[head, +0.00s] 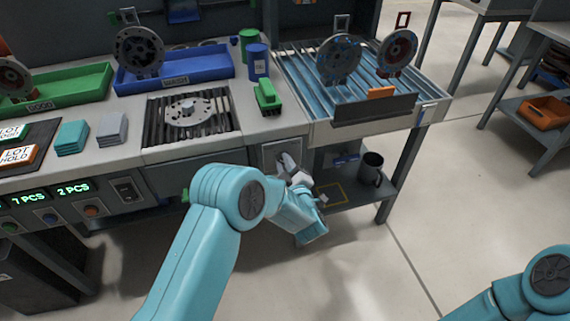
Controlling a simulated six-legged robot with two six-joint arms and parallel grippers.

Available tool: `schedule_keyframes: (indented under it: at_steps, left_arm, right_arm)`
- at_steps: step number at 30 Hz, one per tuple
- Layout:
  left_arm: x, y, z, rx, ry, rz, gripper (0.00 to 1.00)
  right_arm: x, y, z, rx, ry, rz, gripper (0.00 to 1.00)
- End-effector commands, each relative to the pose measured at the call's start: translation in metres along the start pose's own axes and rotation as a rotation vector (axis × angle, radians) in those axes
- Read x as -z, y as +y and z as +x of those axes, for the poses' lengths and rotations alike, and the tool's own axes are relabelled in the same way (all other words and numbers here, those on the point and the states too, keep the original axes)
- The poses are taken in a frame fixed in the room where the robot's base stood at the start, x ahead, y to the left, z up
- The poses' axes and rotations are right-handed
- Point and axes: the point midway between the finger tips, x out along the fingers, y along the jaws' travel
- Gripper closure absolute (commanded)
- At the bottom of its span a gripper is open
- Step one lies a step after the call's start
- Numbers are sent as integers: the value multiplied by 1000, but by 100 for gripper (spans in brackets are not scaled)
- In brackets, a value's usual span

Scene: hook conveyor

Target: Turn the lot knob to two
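A small light-framed panel (268,152) is on the bench front, below the green brush and left of the blue roller section. My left arm comes up from the bottom, and my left gripper (287,165) is right at this panel, pointing into it. Any knob setting or marks there are hidden or too small to read. Whether the fingers are around the knob or only near it, I cannot tell. My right arm shows at the lower right, with its gripper outside the picture.
Green displays (73,189) read "1 PCS" and "2 PCS" above several buttons at the left. A grooved plate (190,112) bears a metal disc. The roller section (310,80) has hanging discs. A dark mug (371,168) stands on the lower shelf, right of my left gripper.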

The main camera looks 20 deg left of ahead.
Motion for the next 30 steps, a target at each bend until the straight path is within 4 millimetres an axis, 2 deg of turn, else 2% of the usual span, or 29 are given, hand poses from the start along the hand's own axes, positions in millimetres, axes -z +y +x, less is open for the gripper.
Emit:
schedule_keyframes:
  at_steps: [8,14,30]
  left_arm:
    - [0,-1,0,1,0,17,100]
    - [-1,0,0,1,0,95,100]
    - [-2,2,0,2,-2,570,100]
  right_arm:
    - [0,0,1,0,0,0,57]
    - [0,1,3,0,0,0,57]
    - [0,3,10,0,0,0,57]
